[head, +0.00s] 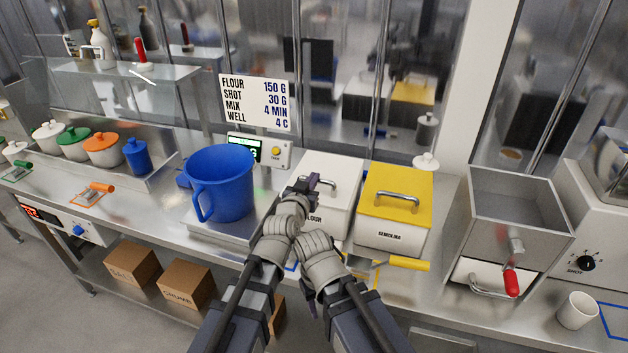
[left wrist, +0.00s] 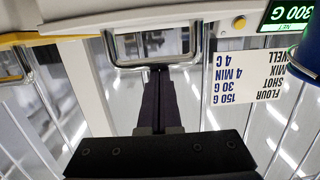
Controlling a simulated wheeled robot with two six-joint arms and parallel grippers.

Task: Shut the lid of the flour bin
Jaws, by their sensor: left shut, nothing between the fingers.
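The white flour bin (head: 343,219) stands on the counter, its label partly hidden by my arm. Its white lid (head: 345,170) lies flat over the top in the head view and looks down, though my arm hides its left front. A metal handle (head: 328,184) is on the lid. My left gripper (head: 314,180) is shut and empty, at the handle's left side. In the left wrist view the fingertips (left wrist: 159,70) are at the handle bar (left wrist: 152,66); whether they touch it I cannot tell.
The semolina bin (head: 388,237) with a yellow lid stands close on the right. A blue jug (head: 222,185) stands on the left, before a scale display (head: 252,148). A grey hopper (head: 510,225) is farther right. A yellow-handled tool (head: 409,264) lies in front of the semolina bin.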

